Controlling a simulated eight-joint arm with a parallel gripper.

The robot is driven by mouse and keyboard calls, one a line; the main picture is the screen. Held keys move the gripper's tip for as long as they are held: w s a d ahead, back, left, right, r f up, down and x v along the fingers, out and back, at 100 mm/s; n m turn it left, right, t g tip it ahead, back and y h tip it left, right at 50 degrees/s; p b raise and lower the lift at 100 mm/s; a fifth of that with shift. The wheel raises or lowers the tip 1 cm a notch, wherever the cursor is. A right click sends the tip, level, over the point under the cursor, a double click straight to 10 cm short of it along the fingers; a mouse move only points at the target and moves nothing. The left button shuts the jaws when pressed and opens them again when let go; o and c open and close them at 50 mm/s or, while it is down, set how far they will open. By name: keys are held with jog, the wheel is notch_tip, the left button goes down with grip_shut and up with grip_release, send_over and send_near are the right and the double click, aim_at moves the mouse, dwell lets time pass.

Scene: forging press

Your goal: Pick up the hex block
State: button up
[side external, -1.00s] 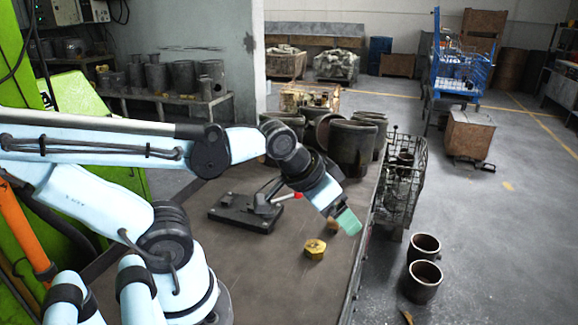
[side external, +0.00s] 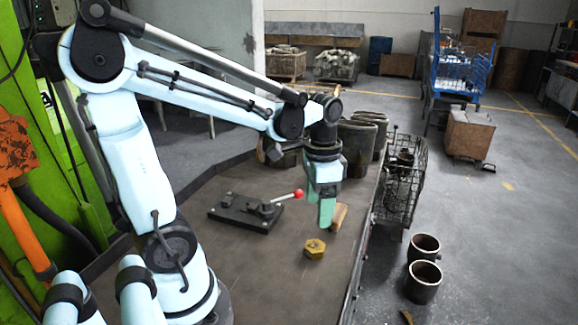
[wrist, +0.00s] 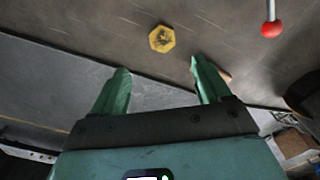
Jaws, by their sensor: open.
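The hex block (side external: 315,248) is a yellow six-sided piece lying flat on the dark table. In the wrist view the hex block (wrist: 162,39) sits beyond the fingertips, roughly in line with the space between them. My gripper (side external: 326,212) has green fingers pointing down, above the table and behind the block in the side view. In the wrist view my gripper (wrist: 157,72) is open with nothing between its fingers.
A wooden piece (side external: 339,216) lies close beside my gripper. A black clamp with a red-knobbed lever (side external: 250,212) is to the left. Large dark pots (side external: 357,145) stand at the table's back. The table's right edge runs near the block.

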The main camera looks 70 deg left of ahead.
aim_at(315, 246)
jog(key=shift+a+f, duration=0.2)
jog(key=shift+f, duration=5.3)
jog(key=c, duration=1.4)
jog(key=shift+r, duration=0.15)
